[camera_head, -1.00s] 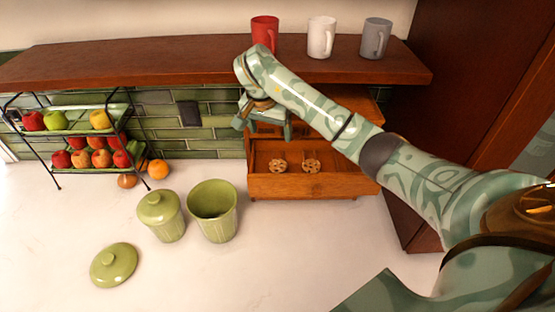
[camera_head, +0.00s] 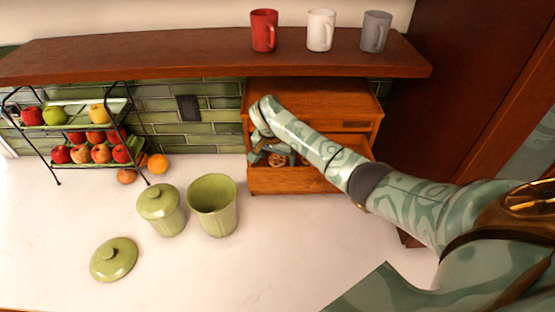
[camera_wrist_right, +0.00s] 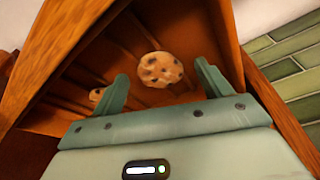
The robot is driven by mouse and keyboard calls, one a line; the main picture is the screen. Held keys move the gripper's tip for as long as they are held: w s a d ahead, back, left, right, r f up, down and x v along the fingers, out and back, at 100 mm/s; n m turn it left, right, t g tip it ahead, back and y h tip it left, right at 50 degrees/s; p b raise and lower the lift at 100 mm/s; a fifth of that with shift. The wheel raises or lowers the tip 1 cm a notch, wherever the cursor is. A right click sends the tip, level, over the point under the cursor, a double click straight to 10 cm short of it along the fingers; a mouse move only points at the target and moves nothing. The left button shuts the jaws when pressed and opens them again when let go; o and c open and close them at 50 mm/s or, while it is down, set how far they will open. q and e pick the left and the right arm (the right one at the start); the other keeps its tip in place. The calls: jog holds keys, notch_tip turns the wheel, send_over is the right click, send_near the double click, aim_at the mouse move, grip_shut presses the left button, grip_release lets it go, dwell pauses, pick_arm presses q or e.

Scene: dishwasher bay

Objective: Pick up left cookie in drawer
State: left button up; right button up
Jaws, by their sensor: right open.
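The left cookie (camera_wrist_right: 160,69), round with dark chips, lies in the open wooden drawer (camera_head: 300,184). In the wrist view it shows between and beyond my open right fingers (camera_wrist_right: 164,86), with no clear contact. In the head view the left cookie (camera_head: 277,160) is partly covered by my right gripper (camera_head: 274,156), which is at the drawer's left part. The other cookie (camera_head: 305,162) lies to its right, partly behind my arm. It shows small beside a finger in the wrist view (camera_wrist_right: 96,94). My left gripper is out of view.
The drawer's cabinet (camera_head: 310,97) stands under a wooden shelf (camera_head: 150,55) with red, white and grey mugs. Green canisters (camera_head: 212,207), a loose lid (camera_head: 113,259) and a fruit rack (camera_head: 90,150) stand to the left. The front counter is clear.

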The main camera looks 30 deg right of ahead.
jog(key=shift+r, duration=0.1)
jog(key=c, duration=0.7)
